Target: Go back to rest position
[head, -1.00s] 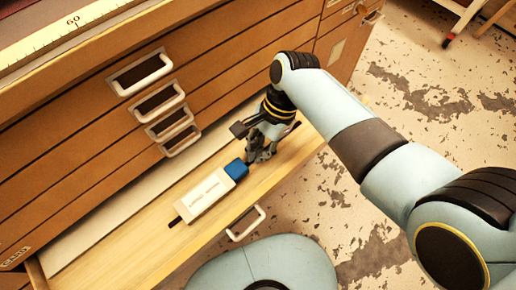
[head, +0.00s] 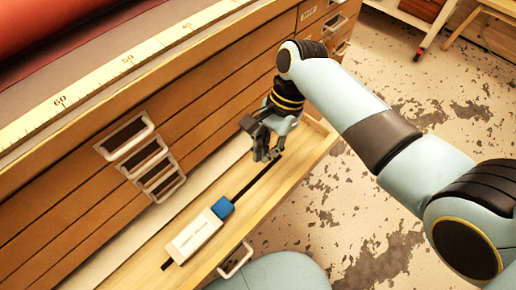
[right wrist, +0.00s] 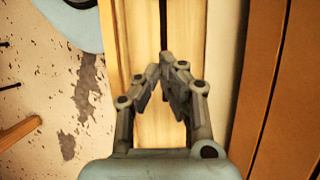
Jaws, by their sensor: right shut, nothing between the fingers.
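My right gripper (head: 265,155) is shut and empty above the right part of the open drawer (head: 290,183) in the head view. The right wrist view also shows its fingers (right wrist: 168,60) with their tips together, over the pale wood of the drawer. A white box-like piece with a blue end (head: 195,236) lies in the drawer, down and left of the gripper and apart from it. A dark slot or strip (head: 255,180) runs along the drawer beyond the blue end. My left gripper is not in view.
The wooden cabinet (head: 215,110) with several metal handles stands behind the drawer. A yellow ruler strip (head: 130,58) runs along its top edge, beside dark red material (head: 60,35). A white-framed stand (head: 415,25) is at the top right.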

